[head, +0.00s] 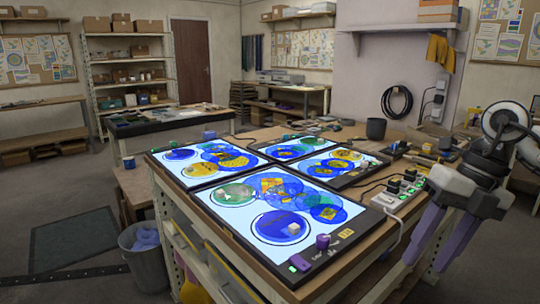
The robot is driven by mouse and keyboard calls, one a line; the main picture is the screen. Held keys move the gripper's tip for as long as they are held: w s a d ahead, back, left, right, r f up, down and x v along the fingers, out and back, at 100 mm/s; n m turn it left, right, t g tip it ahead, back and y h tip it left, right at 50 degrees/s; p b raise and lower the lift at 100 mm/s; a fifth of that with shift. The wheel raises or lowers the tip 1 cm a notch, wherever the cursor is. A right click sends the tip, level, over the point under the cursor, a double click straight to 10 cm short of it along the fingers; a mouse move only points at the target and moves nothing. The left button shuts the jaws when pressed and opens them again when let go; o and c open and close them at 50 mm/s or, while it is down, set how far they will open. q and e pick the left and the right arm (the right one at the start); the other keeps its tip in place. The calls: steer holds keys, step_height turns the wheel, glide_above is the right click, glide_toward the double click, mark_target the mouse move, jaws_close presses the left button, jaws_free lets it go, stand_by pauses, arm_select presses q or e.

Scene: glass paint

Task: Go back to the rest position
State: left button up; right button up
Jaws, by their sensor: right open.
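My right gripper (424,262) hangs at the right of the head view, to the right of the workbench's lit panels. Its two purple fingers point down and are spread apart, with nothing seen between them. My right arm comes in from the right edge above it. My left gripper is not in view. A near lit panel (226,212) lies on the workbench, with blue, green and yellow glass-like discs on it.
More lit panels with coloured discs lie behind, including a left one (168,168). A power strip (400,194) with plugs and cables lies right of the near panel. A dark cup (376,129) stands farther back. A grey bin (146,262) stands at lower left, beside open floor.

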steer(key=a+f+m+t+y, duration=0.3)
steer(key=a+f+y, duration=0.25)
steer(key=a, duration=0.25)
steer(key=a+f+m+t+y, duration=0.2)
steer(key=a+f+m+y, duration=0.15)
steer(key=a+y, duration=0.4)
steer(key=s+d+f+m+t+h, duration=0.2)
steer(key=d+f+m+t+h, duration=0.3)
steer(key=f, duration=0.3)
steer(key=s+d+f+m+t+h, duration=0.1)
steer(key=d+f+m+t+h, duration=0.1)
steer(key=d+f+m+h, duration=0.45)
steer(key=s+d+f+m+g+h, duration=0.25)
steer(key=s+d+f, duration=0.25)
steer(key=s+f, duration=0.3)
steer(key=s+d+f+m+g+h, duration=0.2)
steer(key=s+d+f+m, duration=0.2)
steer(key=s+d+f, duration=0.3)
steer(key=s+a+m+t+y+p, duration=0.1)
steer(key=a+m, duration=0.7)
steer(key=a, duration=1.3)
steer(key=shift+s+a+r+y+p, duration=0.15)
steer(key=shift+s+r+y+p, duration=0.1)
steer(key=shift+y+p, duration=0.4)
